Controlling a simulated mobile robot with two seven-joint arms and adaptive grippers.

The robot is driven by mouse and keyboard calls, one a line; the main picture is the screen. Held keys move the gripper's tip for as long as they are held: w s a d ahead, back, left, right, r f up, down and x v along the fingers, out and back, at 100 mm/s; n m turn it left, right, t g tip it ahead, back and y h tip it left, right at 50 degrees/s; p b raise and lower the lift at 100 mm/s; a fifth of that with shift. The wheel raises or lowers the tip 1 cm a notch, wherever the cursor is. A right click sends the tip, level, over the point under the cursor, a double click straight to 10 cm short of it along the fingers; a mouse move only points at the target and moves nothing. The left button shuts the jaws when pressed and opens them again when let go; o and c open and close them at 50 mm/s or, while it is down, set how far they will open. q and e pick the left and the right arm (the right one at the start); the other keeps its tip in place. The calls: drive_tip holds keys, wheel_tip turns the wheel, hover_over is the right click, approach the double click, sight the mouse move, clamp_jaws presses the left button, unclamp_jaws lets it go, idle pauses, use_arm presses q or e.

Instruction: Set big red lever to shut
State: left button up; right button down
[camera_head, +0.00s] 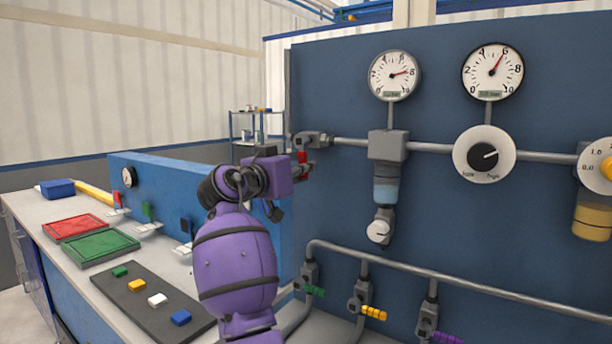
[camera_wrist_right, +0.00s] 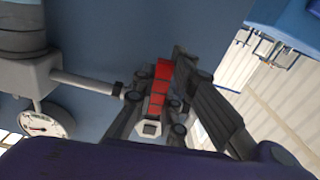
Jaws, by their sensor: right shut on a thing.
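The big red lever (camera_head: 302,157) is at the left end of the upper grey pipe on the blue panel. Only a small red part of it shows in the head view, beside a grey valve body. My right gripper (camera_head: 304,169) is at the lever, at the end of my purple arm. In the right wrist view the red lever (camera_wrist_right: 160,86) lies between the dark fingers of my right gripper (camera_wrist_right: 163,98), which are shut on it. The fingers hide part of the lever. My left gripper is not in view.
Two gauges (camera_head: 395,76) and a black-and-white dial (camera_head: 484,155) are on the panel to the right. Green, yellow and purple small handles (camera_head: 374,313) sit on lower pipes. A bench (camera_head: 70,250) with red and green trays is at left.

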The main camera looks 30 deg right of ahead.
use_arm(q)
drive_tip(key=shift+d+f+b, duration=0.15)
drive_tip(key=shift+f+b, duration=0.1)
drive_tip(key=shift+b, duration=0.1)
use_arm(e)
drive_tip(key=shift+w+a+m, duration=0.15)
drive_tip(key=shift+w+m, duration=0.1)
drive_tip(key=shift+m, duration=0.25)
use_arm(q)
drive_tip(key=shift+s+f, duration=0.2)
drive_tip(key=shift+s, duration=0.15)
use_arm(e)
drive_tip(key=c, duration=1.7)
unclamp_jaws()
drive_tip(key=shift+c, duration=0.2)
drive_tip(key=shift+a, duration=0.25)
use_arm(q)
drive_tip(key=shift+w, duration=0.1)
use_arm(e)
drive_tip(key=v, duration=1.1)
drive_tip(key=shift+s+a, duration=0.15)
drive_tip(key=shift+a, duration=0.15)
